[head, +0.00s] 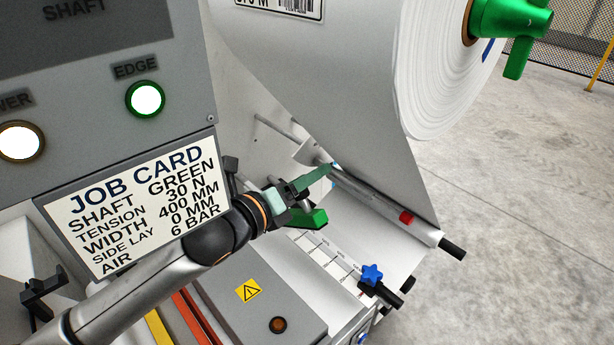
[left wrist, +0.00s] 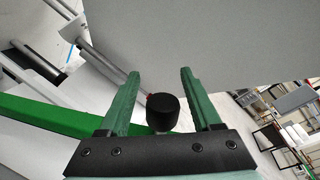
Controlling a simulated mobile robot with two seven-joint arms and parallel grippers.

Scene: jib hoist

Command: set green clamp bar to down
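The green clamp bar (head: 308,218) shows in the head view as a short bright green piece just below my left gripper; the rest of it is hidden behind my gripper and wrist. In the left wrist view the clamp bar (left wrist: 48,118) is a long green bar running from the left edge towards the gripper's base, passing behind the left-hand finger. My left gripper (head: 322,171) has teal fingers, and in the left wrist view they stand apart (left wrist: 160,85) with nothing seen gripped between them. I cannot tell whether a finger touches the bar. My right gripper is not in view.
A large white paper roll (head: 450,70) with a green handle (head: 510,25) hangs at the upper right; its web runs down to a roller with a red collar (head: 406,217). A blue star knob (head: 372,274) sits below. The job card panel (head: 130,205) stands left.

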